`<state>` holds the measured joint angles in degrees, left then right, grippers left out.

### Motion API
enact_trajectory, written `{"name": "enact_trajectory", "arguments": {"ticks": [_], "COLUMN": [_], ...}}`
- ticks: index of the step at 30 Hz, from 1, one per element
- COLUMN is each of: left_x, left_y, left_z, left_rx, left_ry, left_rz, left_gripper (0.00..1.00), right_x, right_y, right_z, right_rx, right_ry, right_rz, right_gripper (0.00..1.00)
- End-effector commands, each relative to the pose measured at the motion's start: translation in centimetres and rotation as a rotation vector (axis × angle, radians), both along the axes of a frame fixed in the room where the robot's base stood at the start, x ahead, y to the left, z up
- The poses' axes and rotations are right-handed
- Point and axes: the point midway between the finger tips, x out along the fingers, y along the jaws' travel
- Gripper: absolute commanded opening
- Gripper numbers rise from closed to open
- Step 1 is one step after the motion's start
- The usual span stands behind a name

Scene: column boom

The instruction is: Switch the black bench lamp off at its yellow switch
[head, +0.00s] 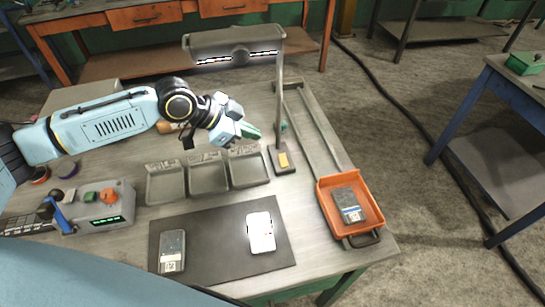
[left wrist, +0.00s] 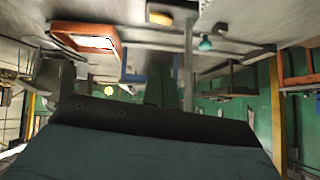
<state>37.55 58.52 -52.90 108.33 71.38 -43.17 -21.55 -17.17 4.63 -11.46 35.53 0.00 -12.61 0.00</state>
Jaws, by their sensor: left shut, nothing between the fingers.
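The black bench lamp (head: 279,100) stands upright on the workbench, with a wide head whose underside strips glow white. Its yellow switch (head: 283,159) sits on the dark base at the foot of the post. The switch (left wrist: 160,18) also shows at the top of the left wrist view, beside the post (left wrist: 188,65). My left gripper (head: 250,131) is shut and empty, in the air left of the post and apart from the switch. My right gripper is not in view.
Three grey trays (head: 208,178) stand left of the lamp base. An orange tray (head: 327,203) holding a device is at the right. A dark mat (head: 208,236) with two devices lies in front. A grey control box (head: 98,213) stands at the left.

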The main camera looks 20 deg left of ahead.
Motion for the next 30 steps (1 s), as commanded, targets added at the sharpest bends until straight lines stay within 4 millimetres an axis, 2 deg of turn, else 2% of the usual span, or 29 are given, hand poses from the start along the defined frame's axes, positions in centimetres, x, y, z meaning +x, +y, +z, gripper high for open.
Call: {"name": "enact_trajectory", "arguments": {"ticks": [1,4,19,23,30], "left_x": [0.1,0.1,0.2,0.9,3.3], "left_y": [0.3,0.4,0.3,-0.6,-3.3], "left_z": [-0.3,-0.3,-0.4,-1.4,-5.0], "left_rx": [0.004,0.006,0.004,0.002,0.002], "left_ry": [-0.007,-0.009,-0.007,-0.007,-0.005], "left_rz": [0.003,0.007,0.010,0.009,0.010], "left_gripper": [0.00,0.00,0.00,0.00,0.00], "right_x": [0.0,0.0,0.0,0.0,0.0], "right_y": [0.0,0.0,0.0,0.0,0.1], "right_z": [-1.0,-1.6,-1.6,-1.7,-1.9], "right_rx": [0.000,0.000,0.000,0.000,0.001], "right_ry": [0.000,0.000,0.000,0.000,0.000], "right_rz": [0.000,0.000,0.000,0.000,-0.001], "right_gripper": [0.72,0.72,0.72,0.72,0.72]}}
